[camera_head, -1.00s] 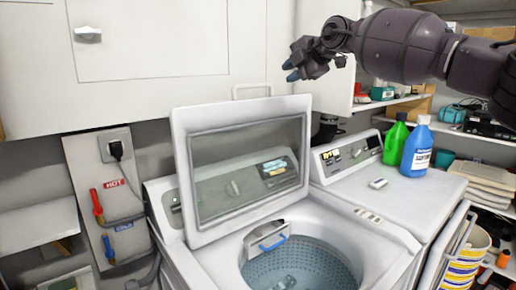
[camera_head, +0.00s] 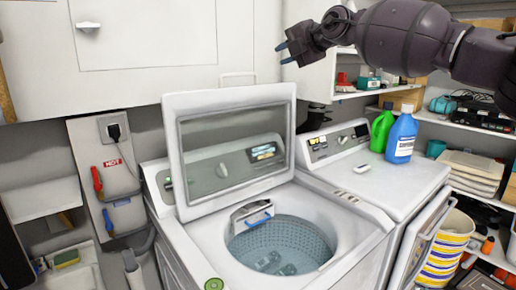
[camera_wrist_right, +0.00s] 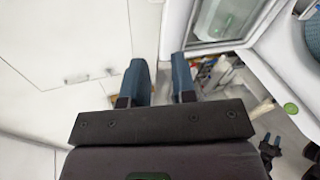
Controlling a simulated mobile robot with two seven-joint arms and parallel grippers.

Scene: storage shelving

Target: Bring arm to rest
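My right arm (camera_head: 405,38) comes in from the upper right in the head view and is raised above the machines. Its gripper (camera_head: 283,53) points left, in front of the white cabinet and above the raised washer lid. In the right wrist view the two blue-grey fingers (camera_wrist_right: 160,82) stand apart with nothing between them, so the gripper is open and empty. My left arm does not show in the head view. A small dark pronged shape (camera_wrist_right: 269,150) at the lower right of the wrist view may be my left gripper; it is too small to tell its state.
The top-loading washer (camera_head: 345,212) stands open, its lid (camera_head: 228,150) raised below my right gripper. A green bottle (camera_head: 382,128) and a blue bottle (camera_head: 402,136) stand on the neighbouring machine (camera_head: 388,188). A white cabinet (camera_head: 140,40) is behind; shelves fill the right.

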